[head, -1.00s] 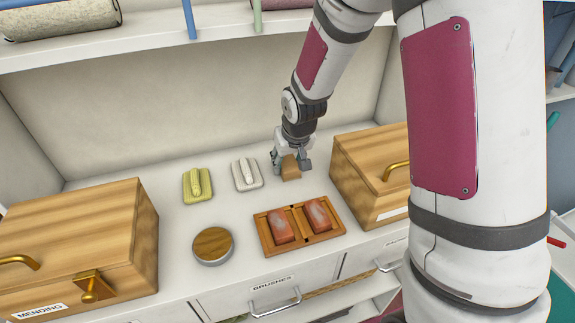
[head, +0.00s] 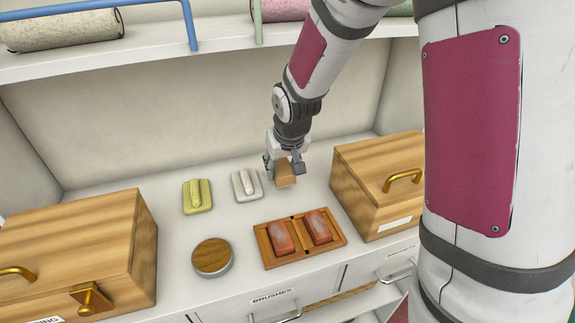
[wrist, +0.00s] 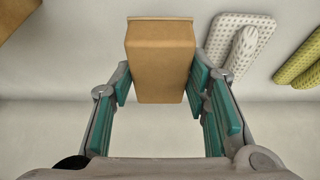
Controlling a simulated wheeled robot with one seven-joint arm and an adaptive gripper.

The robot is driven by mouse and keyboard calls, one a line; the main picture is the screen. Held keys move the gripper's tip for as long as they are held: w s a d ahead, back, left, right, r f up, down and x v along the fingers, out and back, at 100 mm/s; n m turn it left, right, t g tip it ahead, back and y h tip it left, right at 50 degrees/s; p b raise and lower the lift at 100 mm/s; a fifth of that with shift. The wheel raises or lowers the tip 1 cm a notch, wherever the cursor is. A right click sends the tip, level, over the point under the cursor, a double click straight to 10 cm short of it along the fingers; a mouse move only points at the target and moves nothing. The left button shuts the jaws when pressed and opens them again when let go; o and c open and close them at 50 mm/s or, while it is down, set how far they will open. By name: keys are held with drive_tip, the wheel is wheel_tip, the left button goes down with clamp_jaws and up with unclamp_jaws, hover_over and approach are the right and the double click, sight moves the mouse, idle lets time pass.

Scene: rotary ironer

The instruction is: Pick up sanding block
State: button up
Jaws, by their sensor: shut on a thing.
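The sanding block (head: 285,174) is a tan-brown rectangular block at the back of the counter, between the white brush and the right wooden box. My gripper (head: 284,165) points down over it in the head view. In the wrist view the block (wrist: 160,60) sits between the two teal finger pads of my gripper (wrist: 160,85), and the gripper is shut on it. Whether the block's underside touches the counter is hard to tell.
Left of the block lie a white brush (head: 246,185) and a yellow brush (head: 197,197). In front are a wooden tray (head: 300,253) with two reddish blocks and a round wooden-topped tin (head: 212,257). Wooden boxes stand left (head: 75,250) and right (head: 375,180). A shelf (head: 215,48) runs above.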

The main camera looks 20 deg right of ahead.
drive_tip(key=s+a, duration=0.2)
drive_tip(key=a, duration=0.1)
drive_tip(key=s+a+r, duration=0.1)
drive_tip(key=s+a, duration=0.2)
drive_tip(key=a, duration=0.1)
drive_tip(key=s+a+b, duration=0.1)
drive_tip(key=s+a, duration=0.1)
drive_tip(key=a, duration=0.2)
drive_tip(key=shift+s+r, duration=0.15)
drive_tip(key=shift+s, duration=0.25)
drive_tip(key=o, duration=0.3)
drive_tip(key=shift+c, duration=0.9)
drive_tip(key=shift+r, duration=0.1)
